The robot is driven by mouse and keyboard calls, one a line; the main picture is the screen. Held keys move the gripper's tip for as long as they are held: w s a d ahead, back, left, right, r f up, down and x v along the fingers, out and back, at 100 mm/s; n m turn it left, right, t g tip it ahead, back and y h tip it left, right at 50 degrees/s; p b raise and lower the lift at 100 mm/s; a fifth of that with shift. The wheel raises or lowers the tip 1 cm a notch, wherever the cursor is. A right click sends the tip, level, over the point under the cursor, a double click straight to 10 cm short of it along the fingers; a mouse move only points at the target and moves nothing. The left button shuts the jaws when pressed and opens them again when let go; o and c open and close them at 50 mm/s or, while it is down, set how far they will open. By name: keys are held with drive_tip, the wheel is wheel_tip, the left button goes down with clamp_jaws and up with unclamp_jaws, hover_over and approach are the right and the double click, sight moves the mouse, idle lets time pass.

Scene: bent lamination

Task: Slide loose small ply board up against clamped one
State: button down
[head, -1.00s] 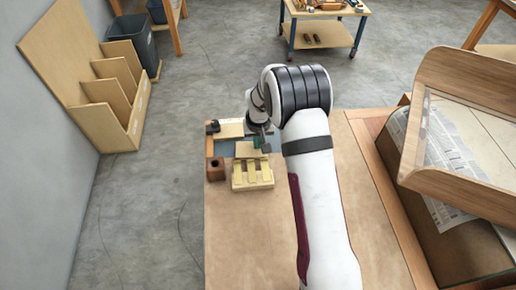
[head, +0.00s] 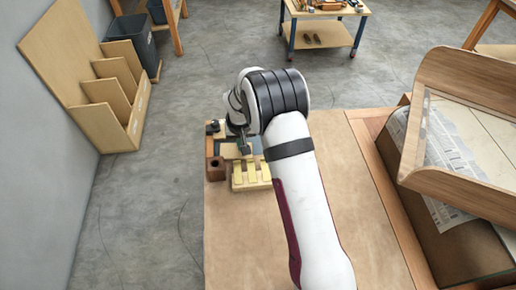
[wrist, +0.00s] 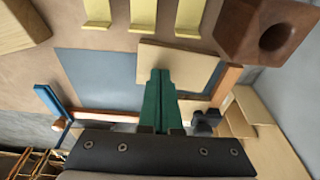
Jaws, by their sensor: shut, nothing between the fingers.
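The loose small ply board (wrist: 195,66) lies flat on the blue-grey mat (wrist: 95,75) in the wrist view. In the head view the loose board (head: 230,152) shows just left of my gripper (head: 245,151). My gripper (wrist: 160,74) has green fingers, shut together with nothing between them; their tips overlap the loose board in view, and I cannot tell whether they touch it. The clamped board (wrist: 195,106) shows as a pale strip beside the black clamp (wrist: 206,120), mostly hidden by my gripper. A narrow band of mat appears between the boards.
A brown block with a hole (wrist: 268,30) stands close to the loose board. A yellow slatted rack (head: 250,178) lies in front of the mat. A blue-handled item (wrist: 50,103) is at the mat's other side. The bench front (head: 235,240) is clear.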

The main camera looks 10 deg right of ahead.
sight(231, 143)
drive_tip(key=shift+a, duration=1.3)
drive_tip(key=shift+w+f, duration=0.1)
drive_tip(key=shift+w, duration=1.3)
drive_tip(key=shift+a, duration=0.3)
